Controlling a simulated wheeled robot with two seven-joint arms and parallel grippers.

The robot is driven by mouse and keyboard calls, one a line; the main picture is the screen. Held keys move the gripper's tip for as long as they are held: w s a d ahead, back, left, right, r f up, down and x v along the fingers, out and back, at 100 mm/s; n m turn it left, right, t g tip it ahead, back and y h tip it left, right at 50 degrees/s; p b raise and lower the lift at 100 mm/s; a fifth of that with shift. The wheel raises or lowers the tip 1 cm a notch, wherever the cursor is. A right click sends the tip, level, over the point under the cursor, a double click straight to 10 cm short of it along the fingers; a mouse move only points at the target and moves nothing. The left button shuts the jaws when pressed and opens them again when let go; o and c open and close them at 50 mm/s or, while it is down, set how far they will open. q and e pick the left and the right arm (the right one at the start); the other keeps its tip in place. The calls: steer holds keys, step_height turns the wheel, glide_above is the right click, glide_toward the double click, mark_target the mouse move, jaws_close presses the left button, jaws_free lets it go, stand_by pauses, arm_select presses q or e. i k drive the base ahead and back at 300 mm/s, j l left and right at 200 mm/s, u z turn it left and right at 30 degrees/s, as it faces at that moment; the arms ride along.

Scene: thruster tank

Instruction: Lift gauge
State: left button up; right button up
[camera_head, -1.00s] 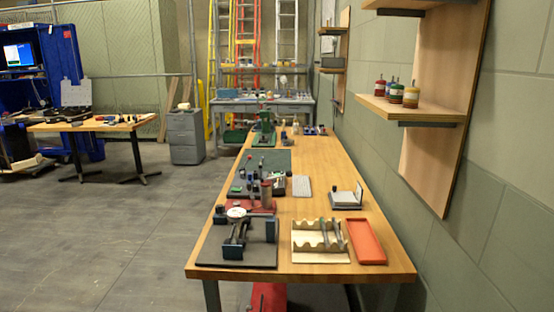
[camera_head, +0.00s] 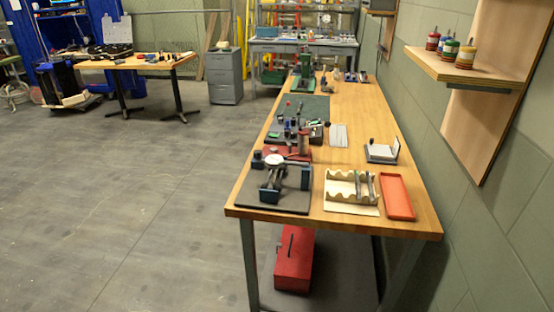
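A gauge with a round white dial (camera_head: 274,160) and a dark body (camera_head: 270,179) is on a black base plate (camera_head: 290,203) at the near left end of the long wooden workbench. A dark blue block stands at either side of it on the plate. Whether the gauge touches the blocks is too small to tell. Neither of my grippers shows in the head view.
The long workbench (camera_head: 354,110) runs away from me along the right wall. Beside the plate are a cream rack (camera_head: 340,205) and an orange tray (camera_head: 397,196). A red toolbox (camera_head: 294,260) sits on the lower shelf. The floor (camera_head: 150,220) at left is clear.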

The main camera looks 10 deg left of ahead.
mark_target(272, 162)
steer(key=i+u, duration=0.2)
steer(key=i, duration=0.3)
steer(key=i+l+u, duration=0.25)
steer(key=i, duration=0.2)
